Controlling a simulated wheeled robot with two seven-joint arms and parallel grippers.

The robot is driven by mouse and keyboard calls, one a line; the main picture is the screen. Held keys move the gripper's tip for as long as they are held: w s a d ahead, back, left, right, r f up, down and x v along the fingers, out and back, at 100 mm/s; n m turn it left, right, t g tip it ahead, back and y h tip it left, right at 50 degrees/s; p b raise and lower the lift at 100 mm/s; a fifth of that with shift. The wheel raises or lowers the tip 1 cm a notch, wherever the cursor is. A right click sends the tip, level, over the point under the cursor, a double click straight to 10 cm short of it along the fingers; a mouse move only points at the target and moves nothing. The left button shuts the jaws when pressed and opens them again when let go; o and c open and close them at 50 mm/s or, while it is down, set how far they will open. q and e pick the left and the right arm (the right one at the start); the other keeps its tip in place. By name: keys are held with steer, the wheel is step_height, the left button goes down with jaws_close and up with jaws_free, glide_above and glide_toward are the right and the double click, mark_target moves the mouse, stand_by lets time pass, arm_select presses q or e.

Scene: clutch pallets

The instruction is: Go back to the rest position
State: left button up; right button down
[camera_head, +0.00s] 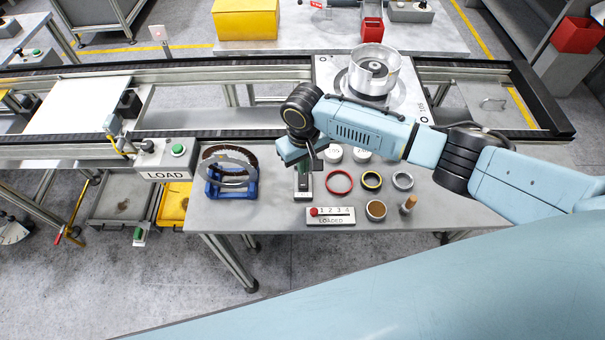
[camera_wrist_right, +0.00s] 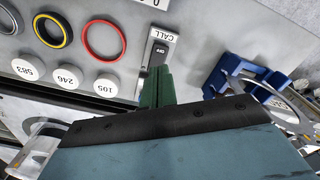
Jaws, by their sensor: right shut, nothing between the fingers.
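My right arm reaches in from the right in the head view. Its right gripper (camera_head: 303,178) points down over the table, left of the rings. The green fingers are together and hold nothing; they also show in the right wrist view (camera_wrist_right: 157,78). Their tips are beside or over a small device labelled CALL (camera_wrist_right: 162,36) with a dark switch. I cannot tell whether they touch it. In the head view the device (camera_head: 304,195) is partly hidden by the gripper. My left gripper is not in view.
The table (camera_head: 265,215) holds a blue stand (camera_head: 232,188) with rings, a red ring (camera_head: 339,182), small parts and a LOADED panel (camera_head: 331,216). Behind are a conveyor (camera_head: 200,125) and a pallet with a metal housing (camera_head: 374,72). A LOAD box (camera_head: 163,158) stands left.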

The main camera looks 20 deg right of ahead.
steer(key=shift+r, duration=0.45)
